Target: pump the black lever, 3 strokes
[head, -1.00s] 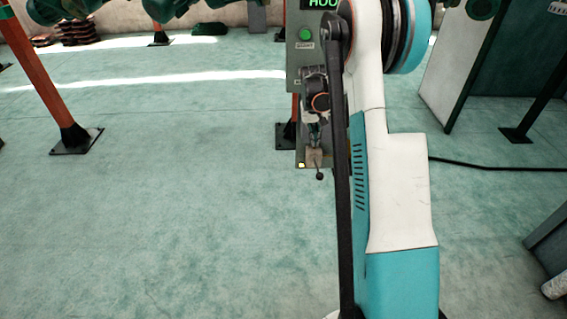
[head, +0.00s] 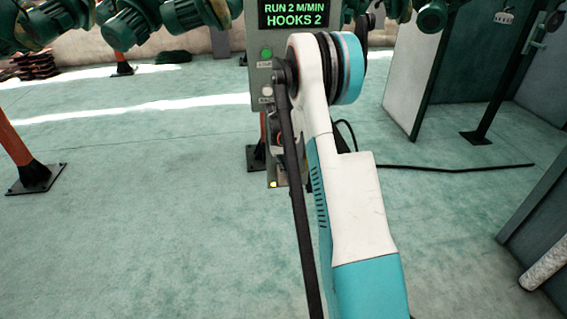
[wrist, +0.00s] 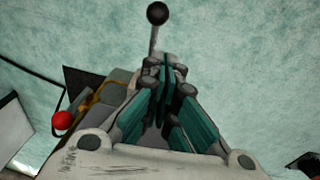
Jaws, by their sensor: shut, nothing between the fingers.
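The black lever shows in the wrist view as a grey rod topped by a black ball knob (wrist: 157,13). The knob stands beyond my fingertips, and the rod runs down toward them. My gripper (wrist: 166,66) is shut with nothing between its fingers. Its tips are close to the rod; I cannot tell whether they touch it. In the head view my own arm hides the gripper and the lever. The grey-green control panel (head: 262,76) stands behind my arm, with a screen (head: 292,14) reading "RUN 2 M/MIN HOOKS 2".
A second lever with a red ball knob (wrist: 63,121) is at the left in the wrist view. A black cable (head: 450,168) lies on the floor at right. Open floor is at left.

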